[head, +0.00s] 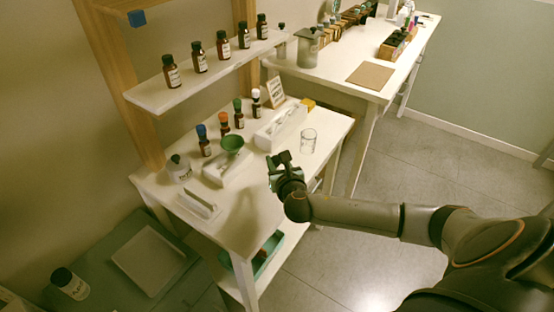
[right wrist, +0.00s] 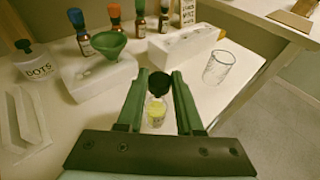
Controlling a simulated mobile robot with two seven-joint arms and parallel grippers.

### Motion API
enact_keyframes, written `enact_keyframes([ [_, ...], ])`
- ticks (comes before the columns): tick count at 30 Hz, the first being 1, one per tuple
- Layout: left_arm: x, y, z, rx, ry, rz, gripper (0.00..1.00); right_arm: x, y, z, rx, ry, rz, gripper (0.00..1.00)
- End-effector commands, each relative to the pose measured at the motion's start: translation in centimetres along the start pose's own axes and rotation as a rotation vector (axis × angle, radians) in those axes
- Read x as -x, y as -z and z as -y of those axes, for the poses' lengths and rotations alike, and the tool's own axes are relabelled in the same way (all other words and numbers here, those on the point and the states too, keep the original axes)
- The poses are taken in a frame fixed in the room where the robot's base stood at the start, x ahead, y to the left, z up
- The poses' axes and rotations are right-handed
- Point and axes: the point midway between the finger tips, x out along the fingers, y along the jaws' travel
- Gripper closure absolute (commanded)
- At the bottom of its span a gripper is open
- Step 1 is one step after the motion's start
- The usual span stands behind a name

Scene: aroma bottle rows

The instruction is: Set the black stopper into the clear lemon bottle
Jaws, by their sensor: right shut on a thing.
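My right gripper (head: 280,160) reaches over the front edge of the white table in the head view. In the right wrist view its green fingers (right wrist: 164,82) are shut on the black stopper (right wrist: 159,84). The clear lemon bottle (right wrist: 155,113), with yellow liquid in it, shows between the fingers, just below the stopper in the picture. I cannot tell whether stopper and bottle touch. In the head view the gripper hides both of them. My left gripper is in neither view.
A green funnel (head: 232,143) on a white block and a clear glass beaker (head: 308,140) stand nearby. Brown bottles with coloured tops (head: 239,113) stand behind. A white bottle (head: 178,168) is at left. A shelf (head: 205,80) with several brown bottles hangs above.

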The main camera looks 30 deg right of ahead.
Motion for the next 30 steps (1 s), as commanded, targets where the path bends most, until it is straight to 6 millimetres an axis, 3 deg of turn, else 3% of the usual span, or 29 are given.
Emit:
enact_keyframes([
  [18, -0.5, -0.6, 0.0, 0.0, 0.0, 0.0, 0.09, -0.5, 1.6, 0.0, 0.001, -0.001, 0.0, 1.0],
  [19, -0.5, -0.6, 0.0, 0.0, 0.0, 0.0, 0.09, -0.5, 1.5, 0.0, 0.001, 0.0, 0.0, 0.64],
  [28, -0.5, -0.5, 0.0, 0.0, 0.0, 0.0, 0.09, -0.5, 1.4, 0.0, 0.0, -0.001, 0.001, 0.3],
  [30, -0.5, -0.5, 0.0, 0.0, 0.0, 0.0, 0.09, -0.5, 1.4, 0.0, 0.0, -0.001, 0.001, 0.3],
])
